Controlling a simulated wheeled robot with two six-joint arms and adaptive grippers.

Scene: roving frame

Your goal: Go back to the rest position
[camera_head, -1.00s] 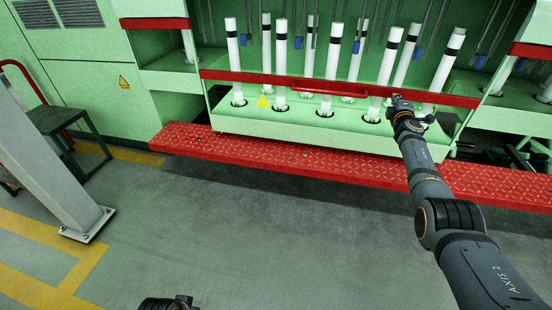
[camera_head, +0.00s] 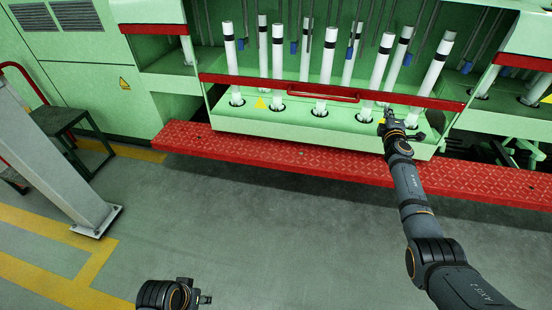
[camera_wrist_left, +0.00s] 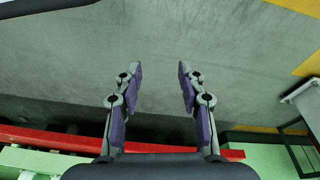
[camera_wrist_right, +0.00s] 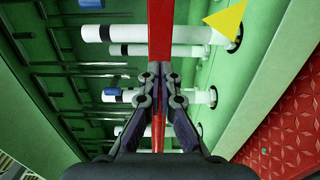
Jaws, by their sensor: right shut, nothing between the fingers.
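My right gripper (camera_head: 386,118) is in front of the green tray front near its right end, just below the red bar (camera_head: 225,80). I cannot tell whether it touches the tray. In the right wrist view its fingers (camera_wrist_right: 158,75) are shut together with nothing between them, and the red bar passes behind them. My left gripper (camera_head: 202,298) is low at the bottom edge of the head view, partly cut off. In the left wrist view its fingers (camera_wrist_left: 159,74) are apart and empty, over the grey floor.
Several white tubes (camera_head: 278,55) stand in the green tray (camera_head: 345,124); the red bar carries a handle (camera_head: 323,95). A red tread step (camera_head: 270,152) runs below. A grey post (camera_head: 60,165) and dark stool (camera_head: 62,120) stand left. The middle floor (camera_head: 270,235) is clear.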

